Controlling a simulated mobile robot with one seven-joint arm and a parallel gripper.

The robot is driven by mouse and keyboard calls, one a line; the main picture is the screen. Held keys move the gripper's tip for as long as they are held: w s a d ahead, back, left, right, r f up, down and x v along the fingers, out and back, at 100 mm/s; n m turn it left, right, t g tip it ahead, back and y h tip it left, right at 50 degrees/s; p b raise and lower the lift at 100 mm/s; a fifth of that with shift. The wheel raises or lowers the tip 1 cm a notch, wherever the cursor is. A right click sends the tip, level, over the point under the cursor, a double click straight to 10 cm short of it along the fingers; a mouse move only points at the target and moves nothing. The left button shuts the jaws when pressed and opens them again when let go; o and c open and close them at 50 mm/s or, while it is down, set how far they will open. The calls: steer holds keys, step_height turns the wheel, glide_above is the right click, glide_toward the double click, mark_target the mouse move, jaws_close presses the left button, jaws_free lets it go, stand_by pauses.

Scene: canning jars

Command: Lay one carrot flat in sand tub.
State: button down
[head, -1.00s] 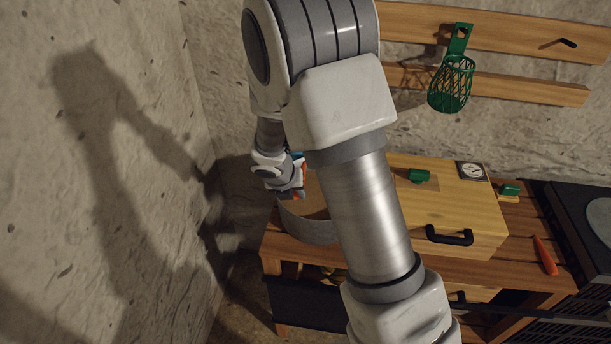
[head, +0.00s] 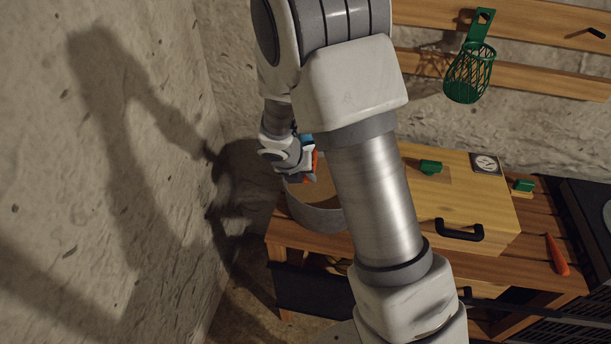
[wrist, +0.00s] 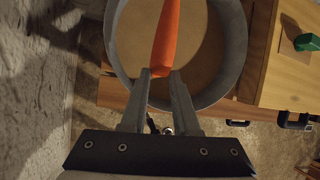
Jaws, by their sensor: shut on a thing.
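My gripper (wrist: 161,75) is shut on an orange carrot (wrist: 166,35) in the wrist view, with the carrot pointing away from the fingers. The carrot is over the round grey sand tub (wrist: 233,78), whose sand (wrist: 205,62) looks flat and tan. I cannot tell whether the carrot touches the sand. In the head view, the tub (head: 316,216) stands at the left end of the wooden bench, partly behind my arm. A bit of the held carrot (head: 314,163) shows beside my gripper. A second carrot (head: 557,255) lies at the bench's right end.
A wooden box (head: 470,208) with a black handle (head: 459,231) stands right of the tub, with a green object (head: 430,167) on top. A green basket (head: 470,75) hangs on the wall rail. The rough wall (head: 110,200) is close on the left.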

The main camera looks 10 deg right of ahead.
steer(key=shift+f+b, duration=2.45)
steer(key=shift+f, duration=0.95)
steer(key=shift+s+a+f, duration=0.1)
steer(key=shift+s+f, duration=0.1)
steer(key=c, duration=0.6)
jaws_free()
steer(key=p+v, duration=0.1)
steer(key=v, duration=0.5)
steer(key=p+v, duration=0.1)
steer(key=v, duration=0.4)
steer(key=p+v, duration=0.1)
steer(key=v, duration=0.5)
steer(key=shift+w+d+r+p, duration=0.3)
steer(key=shift+r+p, duration=0.1)
steer(key=shift+r, duration=0.15)
steer(key=shift+r, duration=0.1)
